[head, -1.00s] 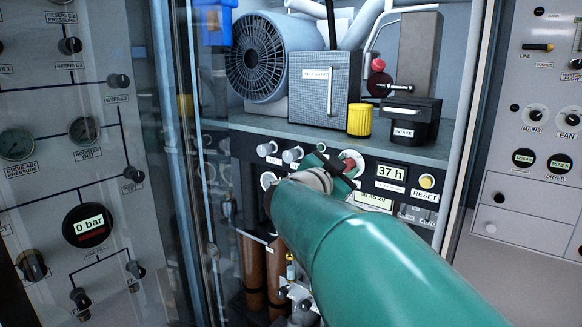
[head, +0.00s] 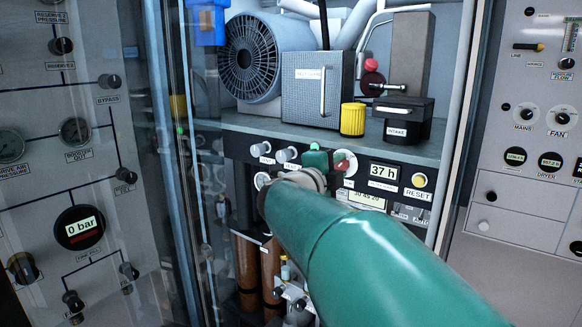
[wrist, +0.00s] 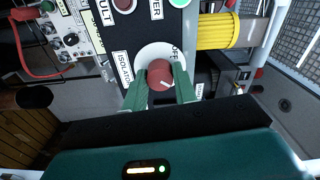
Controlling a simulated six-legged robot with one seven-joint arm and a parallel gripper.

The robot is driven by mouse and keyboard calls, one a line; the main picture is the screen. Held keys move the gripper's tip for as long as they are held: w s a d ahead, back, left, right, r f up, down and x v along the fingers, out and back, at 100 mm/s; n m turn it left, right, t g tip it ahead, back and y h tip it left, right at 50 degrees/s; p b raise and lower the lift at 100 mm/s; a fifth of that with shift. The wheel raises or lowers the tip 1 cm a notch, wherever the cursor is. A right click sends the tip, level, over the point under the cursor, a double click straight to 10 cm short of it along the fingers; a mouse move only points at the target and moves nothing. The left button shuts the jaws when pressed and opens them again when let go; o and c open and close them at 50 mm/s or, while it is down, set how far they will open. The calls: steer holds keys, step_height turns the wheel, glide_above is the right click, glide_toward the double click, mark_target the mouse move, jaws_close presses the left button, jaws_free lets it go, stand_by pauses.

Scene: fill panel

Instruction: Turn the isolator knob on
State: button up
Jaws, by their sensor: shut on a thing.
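The isolator knob (wrist: 160,76) is a red round knob on a white disc, with a white mark on its face. In the wrist view the ISOLATOR label is left of the disc and an OFF label is at its upper right. My gripper (wrist: 161,86) is shut on the knob, one green finger on each side. In the head view my gripper (head: 328,160) is at the dark control panel (head: 237,148), and the arm hides much of the knob and the panel around it.
Right of the gripper are the 37 h display (head: 384,170) and the yellow RESET button (head: 419,180). The shelf above holds a yellow cylinder (head: 353,119), a grey box (head: 317,90) and the INTAKE block (head: 403,117). A clear door (head: 180,150) stands to the left.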

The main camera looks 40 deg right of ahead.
steer(key=shift+m, duration=0.7)
steer(key=o, duration=1)
steer(key=v, duration=1.3)
steer(key=shift+s+a, duration=0.1)
steer(key=shift+a, duration=0.3)
